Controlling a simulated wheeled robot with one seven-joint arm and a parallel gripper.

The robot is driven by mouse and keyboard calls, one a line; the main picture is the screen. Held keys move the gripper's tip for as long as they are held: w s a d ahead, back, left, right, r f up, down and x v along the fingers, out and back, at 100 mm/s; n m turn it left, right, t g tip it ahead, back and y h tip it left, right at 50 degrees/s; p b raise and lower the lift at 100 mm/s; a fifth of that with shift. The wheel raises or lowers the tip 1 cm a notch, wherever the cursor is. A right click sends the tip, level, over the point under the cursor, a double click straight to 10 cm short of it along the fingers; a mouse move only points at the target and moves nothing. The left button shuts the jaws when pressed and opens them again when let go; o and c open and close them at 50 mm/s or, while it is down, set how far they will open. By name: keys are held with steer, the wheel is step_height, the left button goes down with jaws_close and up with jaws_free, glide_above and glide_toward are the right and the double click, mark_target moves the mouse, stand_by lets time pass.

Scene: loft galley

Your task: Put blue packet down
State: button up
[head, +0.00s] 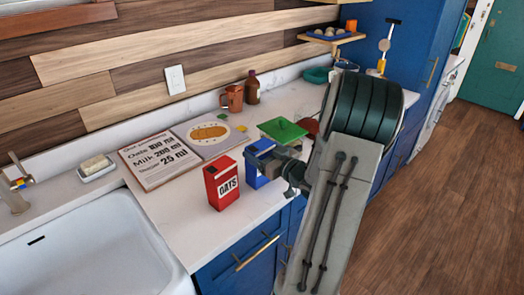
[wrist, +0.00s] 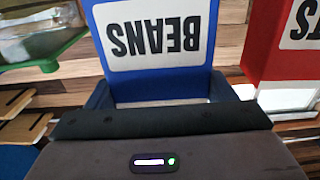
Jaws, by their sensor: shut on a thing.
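The blue packet (head: 257,168) is at the counter, right of the red oats packet, partly hidden by my gripper. In the wrist view, the blue packet (wrist: 160,86) fills the upper middle, with BEANS on a white label upside down. My gripper (head: 278,166) comes in from the right and is shut on the packet. The gripper's fingers (wrist: 160,95) lie on either side of it in the wrist view. The packet looks about upright. I cannot tell whether its base touches the counter (head: 190,228).
The red OATS packet (head: 222,184) stands close on the left. The sink (head: 85,245) is at left. Counter front-left of the oats is bare.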

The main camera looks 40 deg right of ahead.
steer(key=shift+f, duration=0.25)
steer(key=o, duration=1.4)
steer(key=shift+r, duration=0.1)
steer(key=shift+o, duration=0.2)
steer(key=shift+r, duration=0.3)
steer(key=s+b, duration=0.2)
steer(key=s, duration=1)
steer(key=shift+d, duration=0.45)
steer(key=shift+f, duration=0.1)
